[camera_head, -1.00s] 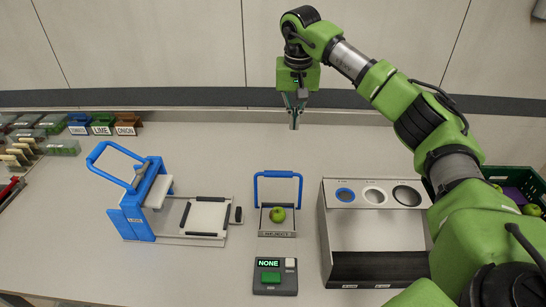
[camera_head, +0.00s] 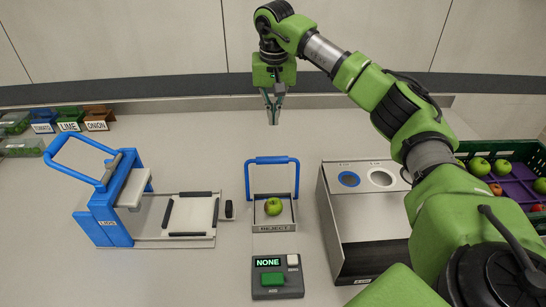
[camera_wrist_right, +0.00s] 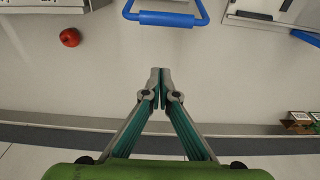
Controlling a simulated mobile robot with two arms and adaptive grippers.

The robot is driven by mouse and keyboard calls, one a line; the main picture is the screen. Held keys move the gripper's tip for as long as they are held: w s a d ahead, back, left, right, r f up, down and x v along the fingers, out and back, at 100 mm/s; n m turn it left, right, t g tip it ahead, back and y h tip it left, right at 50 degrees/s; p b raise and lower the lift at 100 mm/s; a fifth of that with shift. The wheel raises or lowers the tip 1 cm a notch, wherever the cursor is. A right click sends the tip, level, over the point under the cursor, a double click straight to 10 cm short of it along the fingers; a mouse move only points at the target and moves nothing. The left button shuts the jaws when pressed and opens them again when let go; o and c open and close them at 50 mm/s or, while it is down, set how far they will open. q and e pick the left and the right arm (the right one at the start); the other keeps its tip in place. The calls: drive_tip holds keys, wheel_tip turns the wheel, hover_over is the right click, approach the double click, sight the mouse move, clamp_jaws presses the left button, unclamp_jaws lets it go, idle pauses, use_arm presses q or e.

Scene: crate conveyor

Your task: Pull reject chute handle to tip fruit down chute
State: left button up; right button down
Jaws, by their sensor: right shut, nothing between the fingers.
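The blue reject handle (camera_head: 271,160) stands upright as a loop at the back of the small grey reject tray (camera_head: 273,228). A green apple (camera_head: 273,206) sits on that tray. My right gripper (camera_head: 273,120) points down behind the handle, nearly in line with its middle, apart from it. Its fingers are shut and empty. In the right wrist view the fingertips (camera_wrist_right: 161,74) meet over bare table, and the handle (camera_wrist_right: 166,18) lies clear ahead of them at the top edge. My left gripper is not in view.
A blue slicer (camera_head: 110,195) stands left, a grey sorting box (camera_head: 365,222) right. A control box (camera_head: 276,277) reading NONE is in front. A fruit crate (camera_head: 520,148) is far right. A red apple (camera_wrist_right: 69,37) lies on the table. Labelled bins (camera_head: 69,121) stand back left.

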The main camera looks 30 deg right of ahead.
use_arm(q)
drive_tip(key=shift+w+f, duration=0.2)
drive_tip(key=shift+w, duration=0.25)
use_arm(e)
drive_tip(key=shift+f, duration=0.15)
use_arm(q)
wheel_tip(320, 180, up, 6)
drive_tip(key=p, duration=0.5)
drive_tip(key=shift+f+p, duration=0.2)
drive_tip(key=shift+p, duration=0.1)
use_arm(e)
wheel_tip(320, 180, down, 9)
drive_tip(key=s+a, duration=0.1)
drive_tip(key=s, duration=0.1)
drive_tip(key=shift+a, duration=0.15)
drive_tip(key=shift+s+f, duration=0.1)
drive_tip(key=shift+f, duration=0.05)
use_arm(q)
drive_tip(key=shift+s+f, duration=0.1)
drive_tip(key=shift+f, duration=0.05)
